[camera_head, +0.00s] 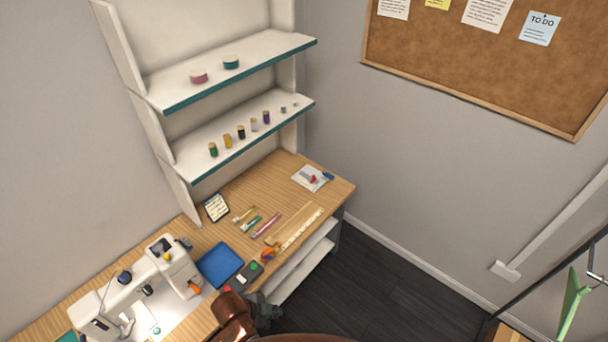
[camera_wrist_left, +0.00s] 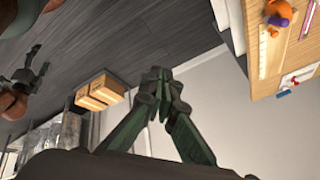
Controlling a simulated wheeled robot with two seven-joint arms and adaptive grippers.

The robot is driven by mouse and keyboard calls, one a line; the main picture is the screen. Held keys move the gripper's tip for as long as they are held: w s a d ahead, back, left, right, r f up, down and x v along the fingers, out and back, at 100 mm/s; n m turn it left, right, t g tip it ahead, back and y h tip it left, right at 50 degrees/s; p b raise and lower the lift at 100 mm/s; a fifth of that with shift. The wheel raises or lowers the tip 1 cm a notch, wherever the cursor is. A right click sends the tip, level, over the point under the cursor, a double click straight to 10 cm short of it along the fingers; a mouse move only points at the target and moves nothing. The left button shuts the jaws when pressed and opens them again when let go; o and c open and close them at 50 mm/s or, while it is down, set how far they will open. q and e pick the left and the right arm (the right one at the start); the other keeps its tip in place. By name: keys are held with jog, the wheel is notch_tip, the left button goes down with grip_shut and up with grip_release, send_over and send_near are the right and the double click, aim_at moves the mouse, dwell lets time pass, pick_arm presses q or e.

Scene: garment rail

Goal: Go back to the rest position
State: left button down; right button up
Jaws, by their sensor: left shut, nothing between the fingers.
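My left gripper (camera_head: 266,312) is at the bottom centre of the head view, by the front edge of the wooden table (camera_head: 335,188). In the left wrist view its two dark fingers (camera_wrist_left: 158,92) meet at their tips with nothing between them. A brown arm with a dark gripper, my right one (camera_wrist_left: 28,68), shows at the left edge of the left wrist view; whether its jaws are open is too unclear to tell.
A white sewing machine (camera_head: 145,290), a blue tray (camera_head: 220,264) and small tools lie on the table. White shelves (camera_head: 225,75) stand behind it. A green garment (camera_head: 572,300) hangs at the far right. Cardboard boxes (camera_wrist_left: 101,92) show in the wrist view. Dark floor (camera_head: 370,280) is clear.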

pick_arm(q)
jog(key=s+a+r+n+y, duration=0.1)
jog(key=s+a+n+y, duration=0.1)
jog(key=s+a+n, duration=0.55)
jog(key=s+a+r+n+y, duration=0.15)
jog(key=a+n, duration=0.25)
jog(key=a, duration=0.6)
jog(key=s+a+n+y, duration=0.2)
jog(key=s+a+n, duration=0.35)
jog(key=a, duration=0.35)
notch_tip(320, 180, down, 37)
jog(key=d+b, duration=0.2)
jog(key=b, duration=0.7)
jog(key=s+f+b, duration=0.3)
jog(key=s+f, duration=0.3)
jog(key=f, duration=0.3)
jog(key=s+f+g+b, duration=0.1)
jog(key=s+f+b, duration=0.2)
jog(key=s+f, duration=0.4)
jog(key=s+f+g+b, duration=0.1)
jog(key=s+f+b, duration=0.2)
jog(key=s+f, duration=0.4)
notch_tip(320, 180, down, 6)
jog(key=shift+s+f+m+h+b, duration=0.15)
jog(key=shift+s+m+h+b, duration=0.15)
jog(key=shift+m+h, duration=0.1)
pick_arm(e)
notch_tip(320, 180, down, 19)
jog(key=shift+s+r, duration=0.2)
jog(key=shift+s, duration=0.15)
